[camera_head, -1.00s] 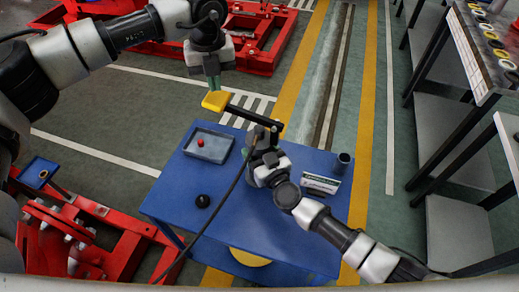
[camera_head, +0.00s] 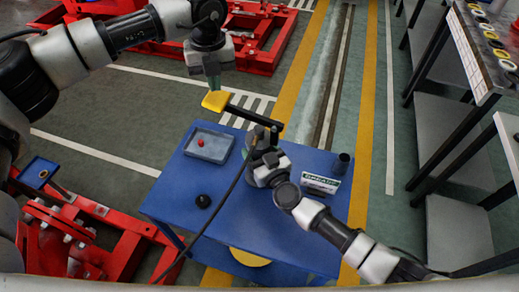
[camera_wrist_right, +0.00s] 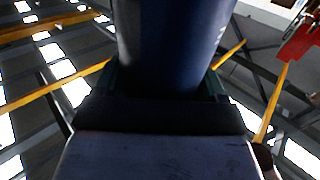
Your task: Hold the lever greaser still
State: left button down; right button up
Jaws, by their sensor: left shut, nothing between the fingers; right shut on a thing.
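The lever greaser shows in the head view as a black lever arm (camera_head: 252,116) with a yellow grip (camera_head: 215,101) at its left end. Its dark blue cylindrical body (camera_wrist_right: 175,45) fills the upper middle of the right wrist view. My right gripper (camera_head: 260,152) is shut on this body above the blue table; the gripper hides part of it in the head view. My left gripper (camera_head: 213,83) is shut and empty, its fingertips pointing down just above the yellow grip. I cannot tell whether they touch it.
The blue table (camera_head: 240,222) carries a grey tray (camera_head: 209,146) with a red ball-like piece, a black round part (camera_head: 203,201), a labelled box (camera_head: 320,183) and a dark cup (camera_head: 342,163). A black hose or cable runs across it. Red frames (camera_head: 75,235) stand at left.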

aim_at(217, 97)
pick_arm(q)
jog(key=shift+f, duration=3.8)
jog(key=shift+r, duration=0.1)
jog(key=shift+r, duration=2.6)
